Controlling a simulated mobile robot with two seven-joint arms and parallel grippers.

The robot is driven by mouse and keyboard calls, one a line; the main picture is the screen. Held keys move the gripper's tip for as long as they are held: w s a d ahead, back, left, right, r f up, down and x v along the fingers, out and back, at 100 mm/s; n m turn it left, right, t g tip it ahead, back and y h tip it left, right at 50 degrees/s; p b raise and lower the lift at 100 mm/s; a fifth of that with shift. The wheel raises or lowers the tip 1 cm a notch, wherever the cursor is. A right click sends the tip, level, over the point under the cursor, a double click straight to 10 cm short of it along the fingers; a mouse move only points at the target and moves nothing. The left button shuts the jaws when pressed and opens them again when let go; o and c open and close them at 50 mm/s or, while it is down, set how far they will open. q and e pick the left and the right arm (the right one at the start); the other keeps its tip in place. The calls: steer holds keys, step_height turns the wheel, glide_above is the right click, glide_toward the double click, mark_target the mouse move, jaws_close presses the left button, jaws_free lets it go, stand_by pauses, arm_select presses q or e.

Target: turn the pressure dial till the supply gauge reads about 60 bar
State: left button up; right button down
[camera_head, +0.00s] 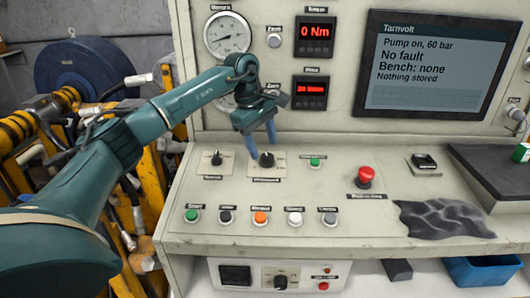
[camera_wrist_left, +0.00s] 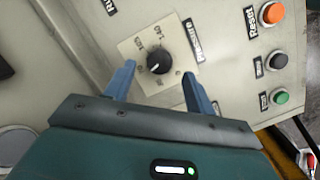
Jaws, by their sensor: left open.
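The pressure dial (camera_head: 266,160) is a black knob on a cream plate on the sloping panel. In the left wrist view the dial (camera_wrist_left: 159,58) has a white pointer mark and a "Pressure" label beside it. My left gripper (camera_head: 264,149) is open above the dial. Its blue fingers stand on either side of the knob in the wrist view, apart from it. A round white gauge (camera_head: 227,34) shows at the upper left; its label is too small to read. A second gauge (camera_head: 222,103) below is mostly hidden by my left arm. The screen (camera_head: 436,65) reads "Pump on, 60 bar".
Another black knob (camera_head: 217,158) sits left of the dial. A green button (camera_head: 315,162) and a red emergency button (camera_head: 365,176) are to the right. Several buttons line the panel's front. A crumpled dark cloth (camera_head: 443,219) lies at the front right.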

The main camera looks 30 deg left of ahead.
mark_target(254, 166)
arm_select(q)
steer(key=v, duration=0.9)
steer(key=shift+r, duration=0.4)
arm_select(e)
steer(key=shift+a, duration=0.2)
arm_select(q)
steer(key=shift+s+f, duration=0.1)
steer(key=shift+s, duration=0.1)
